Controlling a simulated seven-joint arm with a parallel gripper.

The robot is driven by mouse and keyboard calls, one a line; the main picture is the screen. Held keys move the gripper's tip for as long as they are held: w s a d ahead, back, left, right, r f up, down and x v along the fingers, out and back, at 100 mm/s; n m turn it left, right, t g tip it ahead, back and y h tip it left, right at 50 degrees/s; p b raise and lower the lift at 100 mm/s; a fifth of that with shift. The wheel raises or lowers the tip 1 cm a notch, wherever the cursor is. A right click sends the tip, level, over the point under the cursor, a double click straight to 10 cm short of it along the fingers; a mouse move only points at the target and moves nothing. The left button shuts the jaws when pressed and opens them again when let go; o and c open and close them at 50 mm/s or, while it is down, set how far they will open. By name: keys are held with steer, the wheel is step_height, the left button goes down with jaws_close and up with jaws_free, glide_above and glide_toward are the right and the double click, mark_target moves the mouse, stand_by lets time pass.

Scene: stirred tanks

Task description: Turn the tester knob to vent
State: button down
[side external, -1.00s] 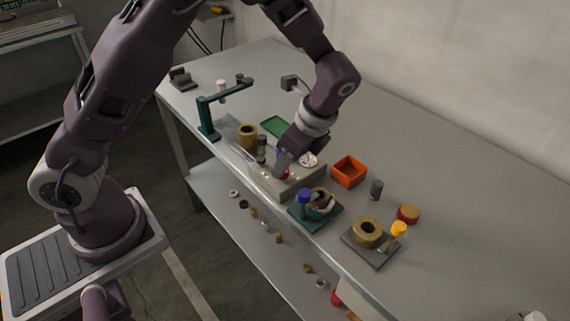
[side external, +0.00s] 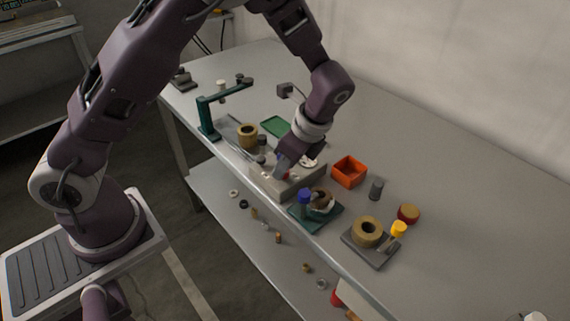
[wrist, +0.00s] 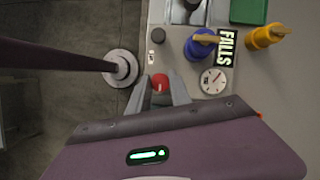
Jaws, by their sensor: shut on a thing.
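The tester is a grey box (side external: 262,184) near the front edge of the bench. A round white dial (wrist: 213,81) with a needle is right of the knob, beside a "FALLS" label (wrist: 226,47). A small white label (wrist: 157,34) lies beyond the knob. The knob's pointer and markings are too small to read.
A blue-topped part (wrist: 200,44) and a yellow part (wrist: 264,37) stand close by. A teal stand (side external: 208,118), orange bin (side external: 349,172), green plate (side external: 318,218) and grey plate with a tan ring (side external: 367,232) surround the tester.

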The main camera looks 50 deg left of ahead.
mark_target(291, 172)
steer(key=n+g+h, duration=0.1)
steer(key=n, duration=0.3)
steer(key=shift+w+n, duration=0.15)
steer(key=shift+n, duration=0.15)
steer(key=n+g+h, duration=0.1)
steer(key=n, duration=0.3)
steer(key=shift+a, duration=0.1)
steer(key=n+h, duration=0.1)
steer(key=n, duration=0.1)
steer(key=n+g+h, duration=0.1)
steer(key=n, duration=0.2)
steer(key=shift+a, duration=0.1)
steer(key=shift+n+h, duration=0.7)
steer(key=shift+n, duration=1.2)
steer(key=c, duration=1.2)
jaws_free()
steer(key=v, duration=0.7)
steer(key=shift+a, duration=0.15)
